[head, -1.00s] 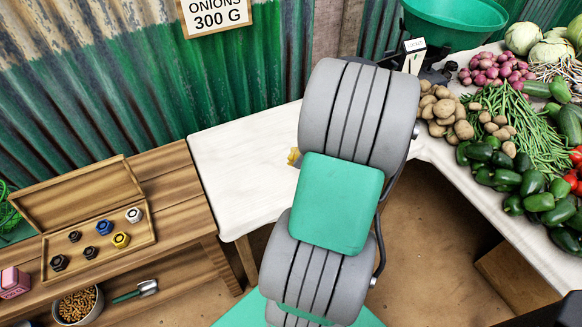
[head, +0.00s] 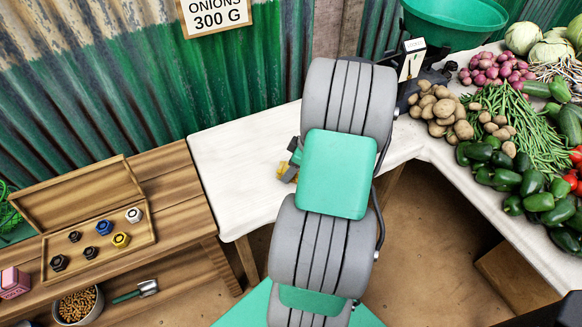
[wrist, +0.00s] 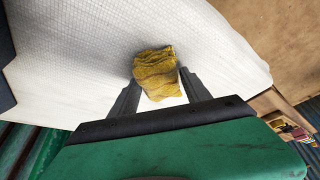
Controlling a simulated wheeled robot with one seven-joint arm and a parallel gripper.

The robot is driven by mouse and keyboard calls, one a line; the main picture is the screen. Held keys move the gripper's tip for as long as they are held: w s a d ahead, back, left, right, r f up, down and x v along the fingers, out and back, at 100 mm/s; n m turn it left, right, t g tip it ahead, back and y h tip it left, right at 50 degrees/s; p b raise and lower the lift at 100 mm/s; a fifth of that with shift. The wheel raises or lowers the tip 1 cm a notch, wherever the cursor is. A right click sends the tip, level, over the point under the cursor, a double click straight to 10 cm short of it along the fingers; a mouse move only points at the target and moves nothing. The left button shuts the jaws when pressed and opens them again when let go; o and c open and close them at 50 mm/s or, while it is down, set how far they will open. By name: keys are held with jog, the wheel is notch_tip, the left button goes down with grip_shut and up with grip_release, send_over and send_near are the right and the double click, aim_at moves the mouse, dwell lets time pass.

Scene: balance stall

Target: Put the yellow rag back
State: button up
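The yellow rag (wrist: 156,73) is crumpled and sits between the two dark fingers of my gripper (wrist: 158,88) in the wrist view. The fingers press on it from both sides. In the head view the rag (head: 284,172) shows at the left of my gripper (head: 290,165), over the white-covered table (head: 235,165). My arm hides part of the gripper there. I cannot tell how high the rag is above the cloth.
A bowl (head: 78,304) and a trowel (head: 136,291) lie below. Vegetables (head: 520,150) crowd the right table. The white table's left part is clear.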

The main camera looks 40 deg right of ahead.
jog(key=shift+o, duration=1)
jog(key=shift+r+p, duration=0.3)
jog(key=shift+r, duration=0.05)
jog(key=v, duration=1.2)
jog(key=w+a+r+m+g, duration=0.1)
jog(key=w+a, duration=0.1)
jog(key=a, duration=0.5)
jog(key=w+a+r+m, duration=0.1)
jog(key=w+a+r, duration=0.1)
jog(key=a, duration=0.5)
jog(key=s+a+m+h, duration=0.1)
jog(key=s+a, duration=0.2)
jog(key=a, duration=0.5)
jog(key=s+a+m+h, duration=0.1)
jog(key=s+a+m, duration=0.1)
jog(key=a, duration=0.6)
jog(key=shift+s+r+m, duration=0.25)
jog(key=shift+s+m, duration=0.05)
jog(key=shift+s, duration=0.25)
